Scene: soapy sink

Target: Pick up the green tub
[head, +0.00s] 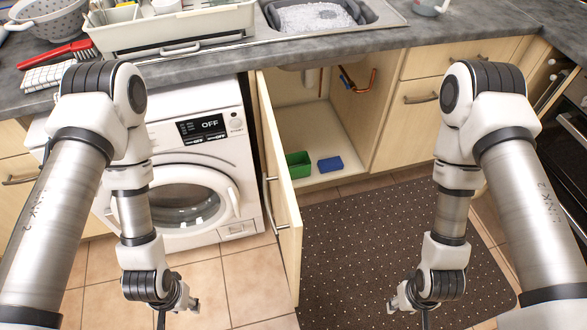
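The green tub (298,165) sits on the floor of the open cupboard under the sink, at its left side close to the open door. A blue block-shaped thing (330,164) lies just to its right, apart from it. My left gripper (192,306) hangs low over the tiled floor in front of the washing machine, well away from the tub. My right gripper (392,306) hangs low over the dark mat, also far from the tub. Both grippers are small and partly hidden by my wrists, and I cannot tell whether they are open.
The cupboard door (279,190) stands open toward me, left of the tub. A washing machine (200,165) is left of it. Pipes (358,82) hang inside the cupboard. The sink (318,18) holds suds. The dark dotted mat (370,240) is clear in the middle.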

